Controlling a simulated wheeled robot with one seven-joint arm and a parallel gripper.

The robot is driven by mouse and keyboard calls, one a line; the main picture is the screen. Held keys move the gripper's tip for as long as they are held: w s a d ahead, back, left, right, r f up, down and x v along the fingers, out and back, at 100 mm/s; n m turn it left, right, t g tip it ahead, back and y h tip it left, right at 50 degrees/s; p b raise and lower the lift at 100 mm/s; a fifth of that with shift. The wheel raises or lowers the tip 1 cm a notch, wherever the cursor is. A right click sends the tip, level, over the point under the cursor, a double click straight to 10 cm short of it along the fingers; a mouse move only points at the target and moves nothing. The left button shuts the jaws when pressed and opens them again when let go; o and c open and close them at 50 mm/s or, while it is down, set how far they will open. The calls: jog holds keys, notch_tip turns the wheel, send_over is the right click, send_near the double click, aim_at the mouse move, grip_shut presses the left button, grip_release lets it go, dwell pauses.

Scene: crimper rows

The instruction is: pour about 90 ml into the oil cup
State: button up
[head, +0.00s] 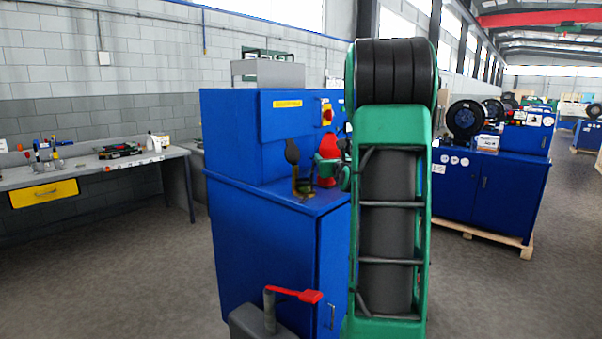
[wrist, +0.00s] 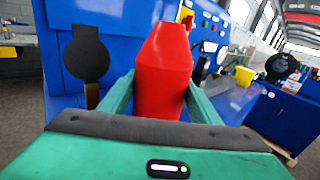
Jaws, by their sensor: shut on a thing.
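My gripper (head: 327,168) is at the end of my green arm, over the top of the blue cabinet. Its green fingers are shut on a red bottle (wrist: 165,75), which narrows toward its top. The bottle (head: 330,146) looks about upright in the head view. What seems to be the oil cup (head: 302,188), small and brass-coloured, stands just left of the bottle, with a dark round lid (head: 292,151) raised above it. In the wrist view the lid (wrist: 86,55) is left of the bottle, and only a sliver of the brass part (wrist: 92,95) shows. The cup's inside is hidden.
The blue cabinet (head: 265,230) has a raised back with a red-and-yellow switch (head: 327,113). A red-handled lever (head: 293,295) stands in front. A grey workbench (head: 95,163) is at the left, and another blue machine (head: 490,190) at the right. Open floor lies between.

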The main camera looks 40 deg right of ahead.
aim_at(330, 147)
jog(key=n, duration=0.2)
jog(key=r+n, duration=0.1)
jog(key=shift+w+a+n, duration=0.2)
jog(key=shift+a+n, duration=0.1)
jog(key=shift+a, duration=0.05)
jog(key=shift+w+a+r+n, duration=0.15)
jog(key=shift+a+r+n, duration=0.1)
jog(key=shift+r+n, duration=0.6)
jog(key=shift+w+a+f+n, duration=0.15)
jog(key=shift+n, duration=0.5)
jog(key=shift+n+p, duration=0.35)
jog(key=shift+n, duration=0.55)
jog(key=shift+s+d+f+n, duration=0.25)
jog(key=shift+d+n, duration=0.1)
jog(key=shift+n, duration=0.45)
jog(key=shift+s+d+f+n, duration=0.15)
jog(key=shift+d+f+n, duration=0.05)
jog(key=shift+f+n, duration=0.7)
jog(key=shift+s+d+n+p, duration=0.1)
jog(key=shift+n+p, duration=0.2)
jog(key=shift+n, duration=0.6)
jog(key=shift+r+n+p, duration=0.4)
jog(key=shift+r+n, duration=0.8)
jog(key=shift+n, duration=0.5)
jog(key=shift+w+a+r+n+p, duration=0.1)
jog(key=shift+a+r+n+p, duration=0.1)
jog(key=shift+r+n, duration=0.3)
jog(key=shift+w+a+r+n+p, duration=0.15)
jog(key=shift+r+n, duration=0.1)
jog(key=shift+n, duration=0.35)
